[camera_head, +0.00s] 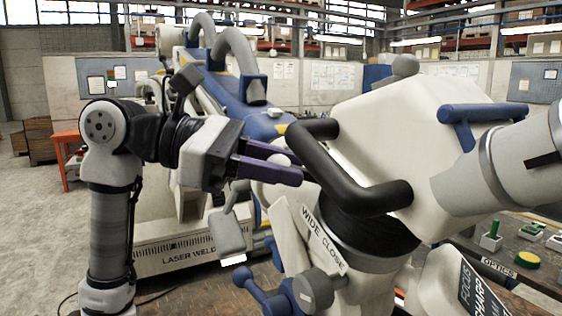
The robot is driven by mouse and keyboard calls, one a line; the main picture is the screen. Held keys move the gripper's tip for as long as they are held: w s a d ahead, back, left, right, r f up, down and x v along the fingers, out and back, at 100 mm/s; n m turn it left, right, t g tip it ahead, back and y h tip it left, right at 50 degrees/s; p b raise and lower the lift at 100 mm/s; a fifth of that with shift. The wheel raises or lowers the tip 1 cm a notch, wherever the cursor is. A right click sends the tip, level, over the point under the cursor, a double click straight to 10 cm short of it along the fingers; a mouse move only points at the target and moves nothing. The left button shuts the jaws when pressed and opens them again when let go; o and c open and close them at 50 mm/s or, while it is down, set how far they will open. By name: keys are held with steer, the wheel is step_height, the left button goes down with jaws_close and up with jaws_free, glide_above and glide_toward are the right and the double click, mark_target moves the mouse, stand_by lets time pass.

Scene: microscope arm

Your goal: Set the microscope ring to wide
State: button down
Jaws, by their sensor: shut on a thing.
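The microscope head (400,130) is a large pale housing at the right, with a black bar handle (365,200) in front. Below it is a dark ribbed ring (360,232). A pale band under the ring carries the label WIDE CLOSE (323,238), with WIDE on the left and CLOSE on the right. My gripper (285,166) has purple fingers and reaches in from the left, beside the handle's left end. The fingers are shut on a small pale round knob (281,160). How the knob joins the ring is hidden behind the fingers and handle.
A blue-and-white laser welder (240,95) stands behind my gripper. Below are a grey knob (313,290) and a blue lever (262,297). Open floor lies at the far left.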

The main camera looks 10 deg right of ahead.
stand_by(0.4)
steer(key=c, duration=1.1)
jaws_free()
steer(key=shift+c, duration=0.2)
steer(key=b+v, duration=0.2)
steer(key=v, duration=1.1)
steer(key=shift+a, duration=0.35)
steer(key=shift+w, duration=0.1)
